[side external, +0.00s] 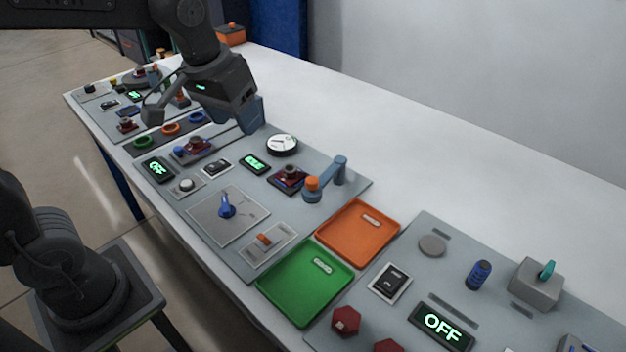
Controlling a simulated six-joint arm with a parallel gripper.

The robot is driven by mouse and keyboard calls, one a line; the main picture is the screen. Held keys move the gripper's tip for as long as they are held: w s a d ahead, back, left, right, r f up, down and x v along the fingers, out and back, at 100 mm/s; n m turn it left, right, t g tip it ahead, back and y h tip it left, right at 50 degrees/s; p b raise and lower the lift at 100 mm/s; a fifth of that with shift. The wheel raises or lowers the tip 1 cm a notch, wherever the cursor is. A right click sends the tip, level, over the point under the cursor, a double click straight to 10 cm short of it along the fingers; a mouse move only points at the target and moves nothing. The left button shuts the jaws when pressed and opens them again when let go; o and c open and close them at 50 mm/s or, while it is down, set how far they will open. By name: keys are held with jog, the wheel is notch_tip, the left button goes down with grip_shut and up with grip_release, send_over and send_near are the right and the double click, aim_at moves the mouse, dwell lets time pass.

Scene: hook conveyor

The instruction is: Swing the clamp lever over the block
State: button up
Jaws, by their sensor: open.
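The clamp lever (326,177) is a blue-grey arm with an orange knob at its near end and an upright post at its far end. It stands at the right edge of the middle grey panel. A small dark red block (289,176) sits on a dark plate just left of the lever's knob. The lever appears to lie beside the block, not across it. My gripper (200,116) is open, up and to the left of the lever, above the panels and well apart from it. Its fingertips are partly hard to make out against the things behind.
A round white dial (282,144) and a lit green display (255,163) stand left of the block. An orange tray (358,232) and a green tray (305,283) lie to the right and front. The white table top (430,165) behind the lever is clear.

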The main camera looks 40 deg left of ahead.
jog(key=w+d+f+n+g, duration=0.15)
jog(key=w+f, duration=0.25)
jog(key=w, duration=0.5)
jog(key=n+g, duration=0.1)
jog(key=g, duration=0.1)
send_near(312, 180)
notch_tip(312, 180, down, 10)
jog(key=shift+s+d+f, duration=0.1)
jog(key=shift+f, duration=0.1)
jog(key=shift+c, duration=0.3)
grip_shut()
